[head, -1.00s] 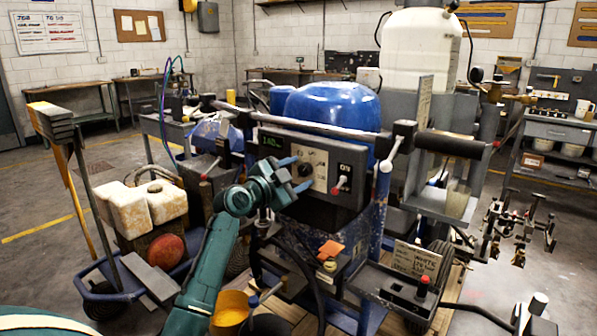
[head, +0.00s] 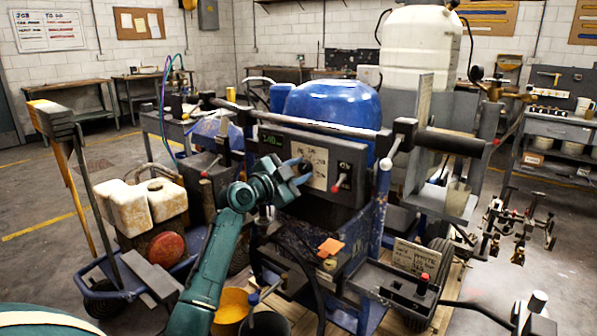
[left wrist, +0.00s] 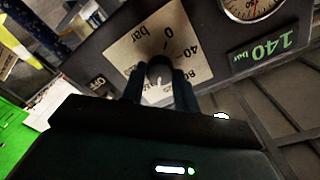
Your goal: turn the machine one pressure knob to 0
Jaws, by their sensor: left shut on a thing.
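The machine one control panel (head: 343,156) faces me below a blue tank. In the left wrist view its pressure knob (left wrist: 159,66) is a small dark round knob on a pale dial plate (left wrist: 130,50) marked 0, 40, 80 and bar, seen tilted. A pale mark shows on the knob's lower part. My left gripper (head: 301,172) is at the panel, its two fingers (left wrist: 160,88) on both sides of the knob, shut on it. In the head view the gripper mostly hides the knob. The green display (left wrist: 262,48) reads 140 bar. My right gripper is not in view.
A red-tipped toggle switch (head: 341,181) is just right of the dial plate. A round gauge (left wrist: 250,6) is beside the display. A grey bar (head: 300,120) runs above the panel. Yellow (head: 230,303) and black buckets stand below my left arm.

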